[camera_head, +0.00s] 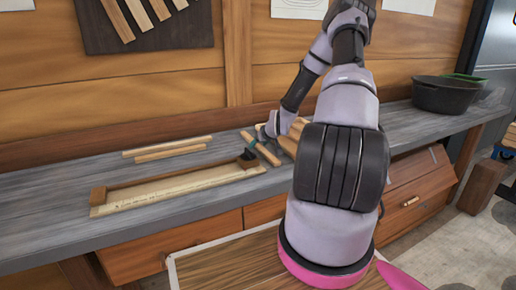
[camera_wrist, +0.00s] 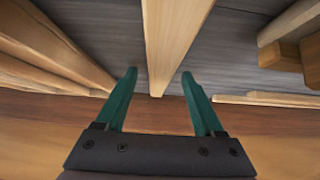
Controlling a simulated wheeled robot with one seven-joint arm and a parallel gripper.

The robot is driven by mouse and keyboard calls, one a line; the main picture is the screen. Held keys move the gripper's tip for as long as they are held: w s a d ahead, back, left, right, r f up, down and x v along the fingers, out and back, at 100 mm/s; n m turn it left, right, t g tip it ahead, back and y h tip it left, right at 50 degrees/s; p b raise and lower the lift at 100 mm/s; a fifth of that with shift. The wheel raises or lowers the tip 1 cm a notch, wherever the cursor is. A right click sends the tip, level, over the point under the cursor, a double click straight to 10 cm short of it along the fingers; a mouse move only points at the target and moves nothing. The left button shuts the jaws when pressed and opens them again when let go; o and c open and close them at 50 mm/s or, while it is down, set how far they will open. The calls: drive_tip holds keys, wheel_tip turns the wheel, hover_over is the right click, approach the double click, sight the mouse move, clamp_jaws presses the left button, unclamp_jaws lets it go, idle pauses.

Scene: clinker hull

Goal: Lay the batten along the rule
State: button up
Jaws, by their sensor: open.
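A long pale wooden batten (camera_wrist: 172,40) runs between my open fingers in the wrist view, its near end close to the fingertips. I see no finger closed on it. My gripper (camera_wrist: 160,78) has two teal fingers, one on each side of the batten. In the head view my gripper (camera_head: 256,143) is low over the bench, at the end of a short-looking wooden piece (camera_head: 268,156), which appears to be this batten. The rule (camera_head: 180,190) is a pale marked strip lying left of my gripper, with a brown wooden strip along its back edge.
Two thin strips (camera_head: 168,149) lie behind the rule on the grey bench (camera_head: 50,207). More wooden pieces (camera_head: 290,143) lie close right of my gripper, partly hidden by my arm. A dark block (camera_head: 248,157) stands at the rule's right end. A black tub (camera_head: 443,94) stands far right.

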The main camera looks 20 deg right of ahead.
clamp_jaws()
drive_tip(key=shift+r, duration=0.1)
